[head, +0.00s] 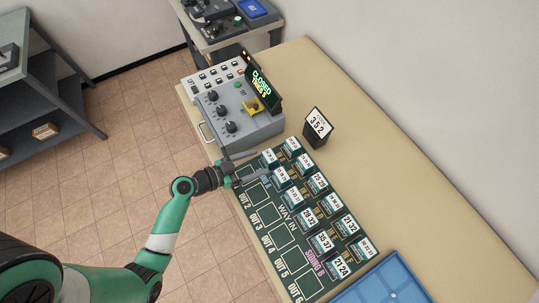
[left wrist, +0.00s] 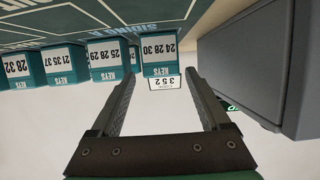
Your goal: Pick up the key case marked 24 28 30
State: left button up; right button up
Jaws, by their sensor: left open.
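The key case marked 24 28 30 (left wrist: 160,55) is a teal box with a white label, at the top middle of the left wrist view. It stands just ahead of the fingertips, roughly in line with the gap between them. My left gripper (left wrist: 160,82) is open and empty. In the head view the left gripper (head: 261,166) is at the near top corner of the key case grid, by an end case (head: 268,157) whose label is too small to read surely. My right gripper is not in view.
The case marked 25 28 29 (left wrist: 109,61) stands close beside the target, with more cases beyond. A grey control box (head: 235,115) stands close by the gripper. A dark sign reading 352 (head: 318,127) is behind the cases. A blue tray (head: 385,283) lies at the bottom.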

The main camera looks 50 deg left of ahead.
aim_at(270, 155)
pick_arm(q)
jog(key=shift+x, duration=3)
jog(key=c, duration=1.2)
jog(key=shift+r, duration=0.5)
notch_tip(270, 155, up, 3)
jog(key=shift+f+p, duration=0.1)
jog(key=shift+p, duration=0.5)
jog(key=s+d+r+p, duration=0.6)
jog(key=d+r, duration=0.3)
jog(key=d, duration=0.2)
jog(key=shift+s+d+r+p, duration=0.2)
jog(key=shift+s+d+p, duration=0.15)
jog(key=shift+s, duration=0.55)
